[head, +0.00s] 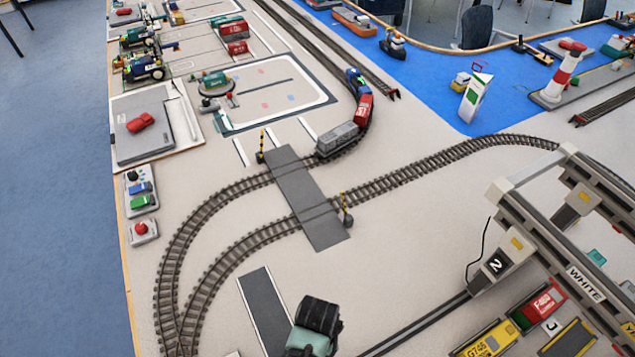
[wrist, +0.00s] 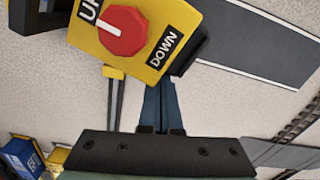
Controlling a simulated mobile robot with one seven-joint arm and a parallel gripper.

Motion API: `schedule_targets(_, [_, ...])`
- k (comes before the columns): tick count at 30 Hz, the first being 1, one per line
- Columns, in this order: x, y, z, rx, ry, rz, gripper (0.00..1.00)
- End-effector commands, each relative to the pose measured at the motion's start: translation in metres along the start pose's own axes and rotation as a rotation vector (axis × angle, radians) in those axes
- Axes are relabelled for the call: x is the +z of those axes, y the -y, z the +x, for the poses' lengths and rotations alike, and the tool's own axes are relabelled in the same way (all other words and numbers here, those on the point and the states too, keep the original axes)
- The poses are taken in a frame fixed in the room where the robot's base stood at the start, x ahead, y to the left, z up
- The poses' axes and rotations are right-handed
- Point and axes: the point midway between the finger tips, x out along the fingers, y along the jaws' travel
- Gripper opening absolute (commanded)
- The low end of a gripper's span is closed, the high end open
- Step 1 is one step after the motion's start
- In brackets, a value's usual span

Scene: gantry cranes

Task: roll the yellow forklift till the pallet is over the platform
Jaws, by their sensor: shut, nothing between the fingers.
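A yellow box with a red dial marked UP and DOWN (wrist: 122,32) fills the top middle of the wrist view. It may be part of the yellow forklift, but I cannot tell, since only a piece shows. My gripper (wrist: 162,88) is shut and empty. Its dark blue fingers reach up to the box's lower edge, and their tips look partly hidden by it. I cannot tell whether they touch it. A yellow piece with two thin dark bars (wrist: 113,73) is just left of the fingers. I cannot make out the pallet or the platform in either view.
A dark grey road strip (wrist: 255,38) lies at the upper right of the wrist view. A blue box (wrist: 20,155) stands at its lower left. In the head view, curved train track (head: 190,225) crosses the pale table, and a gantry crane (head: 540,215) stands at the right.

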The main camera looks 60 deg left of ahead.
Motion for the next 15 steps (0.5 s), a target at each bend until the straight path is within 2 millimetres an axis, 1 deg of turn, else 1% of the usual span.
schedule_targets(8, [0.001,0.000,0.000,0.000,0.000,0.000,0.00])
schedule_targets(15, [0.021,-0.001,-0.002,0.002,0.005,0.000,0.00])
